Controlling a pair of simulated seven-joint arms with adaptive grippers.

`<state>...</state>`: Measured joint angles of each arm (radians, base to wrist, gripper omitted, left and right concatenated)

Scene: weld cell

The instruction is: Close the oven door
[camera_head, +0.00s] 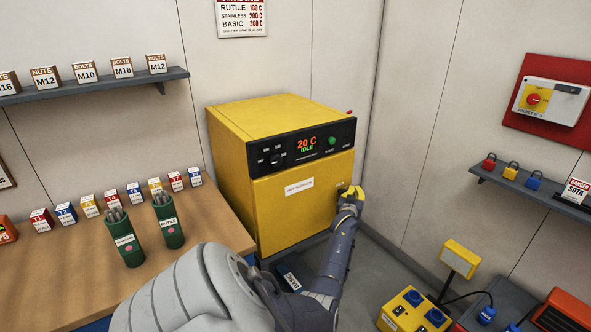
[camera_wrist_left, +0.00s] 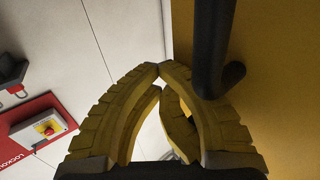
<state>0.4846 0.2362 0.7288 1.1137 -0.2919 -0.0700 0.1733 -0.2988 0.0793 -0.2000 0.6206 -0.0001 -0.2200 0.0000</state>
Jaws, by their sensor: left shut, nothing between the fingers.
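The yellow oven (camera_head: 225,135) stands at the back of the cell with a dark control panel (camera_head: 300,146) reading 20 C and IDLE. Its yellow front door (camera_head: 285,215) looks flush with the body, with a white label on it. My left gripper (camera_head: 352,190) is at the door's right edge, shut and empty. In the left wrist view its yellow fingers (camera_wrist_left: 160,68) meet at the tips, close beside a dark handle (camera_wrist_left: 210,45) on the yellow door face. Whether they touch the handle I cannot tell. My right gripper is not in view.
A wooden bench (camera_head: 70,275) at left holds two green electrode canisters (camera_head: 168,220) and several small boxes. A wall shelf (camera_head: 100,88) is above it. A yellow socket box (camera_head: 412,310) stands at lower right. The floor right of the oven is clear.

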